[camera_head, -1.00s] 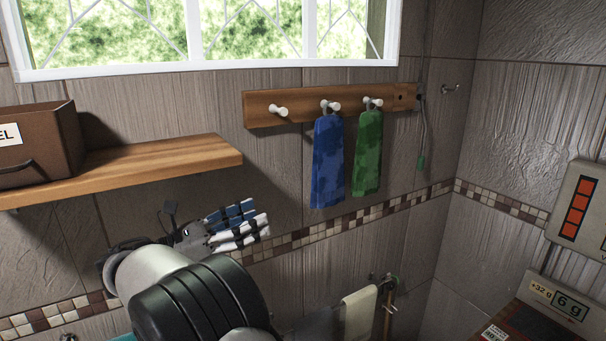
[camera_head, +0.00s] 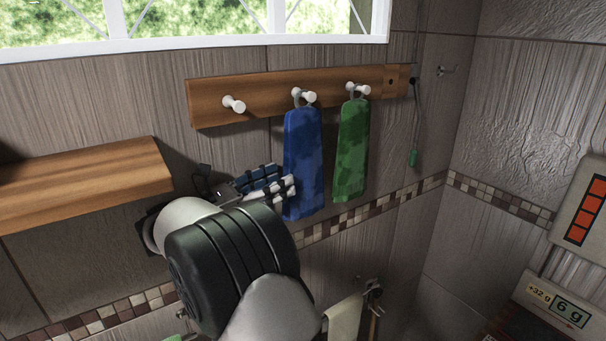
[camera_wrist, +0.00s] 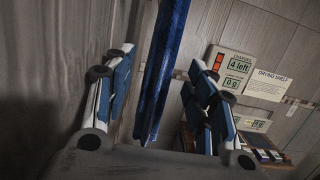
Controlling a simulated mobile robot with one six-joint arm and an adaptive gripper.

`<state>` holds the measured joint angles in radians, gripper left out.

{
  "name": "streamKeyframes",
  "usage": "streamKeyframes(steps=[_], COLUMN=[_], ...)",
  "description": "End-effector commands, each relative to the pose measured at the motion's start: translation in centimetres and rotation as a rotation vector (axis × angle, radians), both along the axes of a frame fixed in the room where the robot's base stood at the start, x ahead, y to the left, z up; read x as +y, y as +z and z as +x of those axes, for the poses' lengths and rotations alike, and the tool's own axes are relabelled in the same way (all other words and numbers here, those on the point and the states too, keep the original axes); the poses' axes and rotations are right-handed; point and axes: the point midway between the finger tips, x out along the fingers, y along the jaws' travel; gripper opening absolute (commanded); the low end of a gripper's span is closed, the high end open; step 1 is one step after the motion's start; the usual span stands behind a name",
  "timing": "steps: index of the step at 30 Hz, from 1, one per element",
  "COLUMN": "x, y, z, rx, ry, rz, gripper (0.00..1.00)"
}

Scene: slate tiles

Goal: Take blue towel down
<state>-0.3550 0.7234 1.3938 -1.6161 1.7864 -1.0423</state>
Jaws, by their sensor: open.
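The blue towel (camera_head: 304,150) hangs by a loop from the middle white peg (camera_head: 304,96) of a wooden rail on the wall. My gripper (camera_head: 290,184) is at the towel's left edge, at its lower half, and overlaps it in the head view. In the wrist view the blue towel (camera_wrist: 163,70) hangs between the two spread fingers of my gripper (camera_wrist: 160,95). The fingers are open and stand apart from the towel on both sides.
A green towel (camera_head: 352,150) hangs on the right peg, close beside the blue one. The left peg (camera_head: 234,104) is empty. A wooden shelf (camera_head: 80,185) juts out at the left. A pale towel (camera_head: 343,322) hangs lower down.

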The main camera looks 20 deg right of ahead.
Motion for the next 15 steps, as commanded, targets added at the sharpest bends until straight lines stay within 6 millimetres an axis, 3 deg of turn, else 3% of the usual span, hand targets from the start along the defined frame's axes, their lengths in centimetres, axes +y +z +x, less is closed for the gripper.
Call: streamKeyframes(steps=[3, 11, 15], x=[-1.7, -3.1, -4.9], y=[0.4, 0.5, 0.7], z=[0.3, 0.6, 0.9], rx=[-0.001, -0.001, 0.000], ry=[-0.001, -0.001, -0.003], rz=[-0.001, -0.001, 0.000], gripper=[0.51, 0.51, 0.51])
